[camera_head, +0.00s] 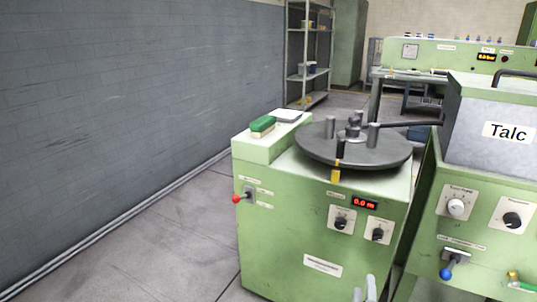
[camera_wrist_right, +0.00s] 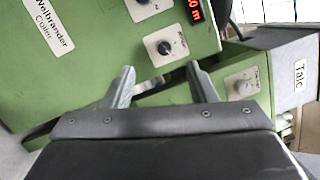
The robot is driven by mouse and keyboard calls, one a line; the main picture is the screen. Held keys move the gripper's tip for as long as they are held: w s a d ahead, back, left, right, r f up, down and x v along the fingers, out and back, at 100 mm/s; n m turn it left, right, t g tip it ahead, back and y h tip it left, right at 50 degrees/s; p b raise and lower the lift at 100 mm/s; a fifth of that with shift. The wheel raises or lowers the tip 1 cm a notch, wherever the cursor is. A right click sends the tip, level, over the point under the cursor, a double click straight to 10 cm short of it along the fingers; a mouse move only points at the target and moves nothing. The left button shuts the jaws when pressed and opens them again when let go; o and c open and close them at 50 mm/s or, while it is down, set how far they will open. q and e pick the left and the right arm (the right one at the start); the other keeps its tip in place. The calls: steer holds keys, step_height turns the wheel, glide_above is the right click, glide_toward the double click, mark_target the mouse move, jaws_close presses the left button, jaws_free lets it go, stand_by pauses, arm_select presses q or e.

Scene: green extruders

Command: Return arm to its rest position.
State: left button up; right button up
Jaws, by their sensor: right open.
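My right gripper (camera_head: 364,288) shows at the bottom edge of the head view, in front of the green winding machine (camera_head: 290,225). Only its pale fingertips are visible there. In the right wrist view the right gripper (camera_wrist_right: 162,78) is open, its two grey fingers spread apart with nothing between them. The machine's front panel and knobs lie beyond the fingers in that view. My left gripper is not in view.
A dark round turntable (camera_head: 385,152) with upright pegs tops the machine. A green-and-tan brush (camera_head: 262,125) lies on its left ledge. The grey Talc box (camera_head: 490,125) stands on a green machine at right. A red-knobbed lever (camera_head: 238,198) sticks out left. Floor (camera_head: 170,230) at left is clear.

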steer(key=s+a+f+n+g+y, duration=0.35)
steer(key=s+n+y, duration=0.2)
steer(key=n, duration=0.35)
steer(key=s+a+f+n+g+y, duration=0.25)
steer(key=s+f+n+y, duration=0.25)
steer(key=s+n, duration=0.3)
arm_select(q)
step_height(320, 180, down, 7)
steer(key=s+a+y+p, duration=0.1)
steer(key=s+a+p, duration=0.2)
steer(key=p, duration=0.9)
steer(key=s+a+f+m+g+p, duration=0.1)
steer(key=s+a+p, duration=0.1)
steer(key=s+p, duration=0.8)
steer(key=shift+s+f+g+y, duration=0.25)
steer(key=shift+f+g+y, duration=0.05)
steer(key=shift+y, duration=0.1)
arm_select(e)
steer(key=s+d+f+n+g+h, duration=0.1)
steer(key=s+f, duration=0.4)
steer(key=s, duration=0.6)
steer(key=s+d+f+n+g+h, duration=0.2)
steer(key=s+d+f+n+g, duration=0.2)
steer(key=s, duration=0.6)
steer(key=s+d+f+n+g+h, duration=0.2)
steer(key=s+d+f+g, duration=0.3)
steer(key=s, duration=0.6)
steer(key=shift+s+f+n+g, duration=0.3)
steer(key=shift+s+f+g, duration=0.1)
steer(key=shift+f, duration=0.45)
